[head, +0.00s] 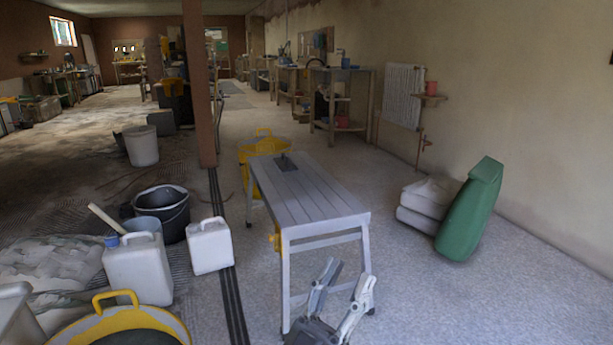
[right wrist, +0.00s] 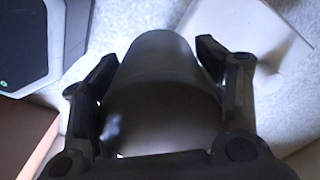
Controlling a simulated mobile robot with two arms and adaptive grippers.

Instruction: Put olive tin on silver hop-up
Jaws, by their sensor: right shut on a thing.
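The silver hop-up (head: 310,195) stands in the middle of the head view, a slatted grey platform on legs. In the right wrist view my right gripper (right wrist: 157,57) is shut on a dark, dull cylinder, which looks like the olive tin (right wrist: 155,85). The tin's colour is hard to tell in the shadow. The right gripper and the tin do not show in the head view.
White jerrycans (head: 210,246), a black bucket (head: 163,208) and a yellow-rimmed tub (head: 128,325) stand on the left. A green sack (head: 470,212) leans on pale bags (head: 428,200) at right. A brown post (head: 199,85) rises behind. Most of the hop-up's top is clear.

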